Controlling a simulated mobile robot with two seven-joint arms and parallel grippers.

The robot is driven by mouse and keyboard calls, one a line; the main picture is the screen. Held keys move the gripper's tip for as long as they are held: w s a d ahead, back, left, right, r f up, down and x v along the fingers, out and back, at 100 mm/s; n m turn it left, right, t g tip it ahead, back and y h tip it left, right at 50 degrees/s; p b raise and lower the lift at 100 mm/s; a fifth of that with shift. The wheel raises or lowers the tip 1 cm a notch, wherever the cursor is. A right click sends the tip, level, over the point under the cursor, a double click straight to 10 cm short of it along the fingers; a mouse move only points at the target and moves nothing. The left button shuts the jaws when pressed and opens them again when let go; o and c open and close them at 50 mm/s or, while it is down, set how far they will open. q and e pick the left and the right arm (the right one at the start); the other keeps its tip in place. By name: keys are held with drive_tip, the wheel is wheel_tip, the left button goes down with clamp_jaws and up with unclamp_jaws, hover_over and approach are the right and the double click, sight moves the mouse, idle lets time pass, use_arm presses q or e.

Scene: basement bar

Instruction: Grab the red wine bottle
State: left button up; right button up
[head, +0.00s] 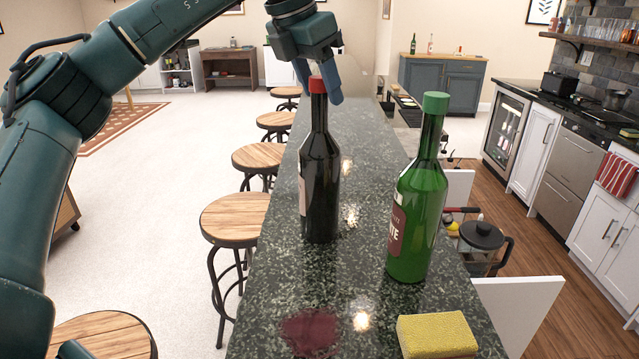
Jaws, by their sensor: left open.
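The red wine bottle (320,175) is dark with a red cap and a pale label on its left side. It stands upright on the speckled dark green counter. My left gripper (318,88) is open at the bottle's top, with its fingers pointing down and one on each side of the red cap in the picture. I cannot tell whether the fingers touch the cap. The lower part of the bottle is in plain view. My right gripper is not in view.
A green bottle (420,200) with a green cap stands close to the right. A yellow sponge (437,336) and a dark red spill (310,331) lie at the counter's (270,290) near end. Stools (234,220) line its left side. The counter beyond the bottles looks clear.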

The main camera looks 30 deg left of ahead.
use_arm(q)
drive_tip(key=shift+c, duration=0.5)
clamp_jaws()
idle(0.8)
drive_tip(key=shift+w+r, duration=0.1)
drive_tip(key=shift+r, duration=0.05)
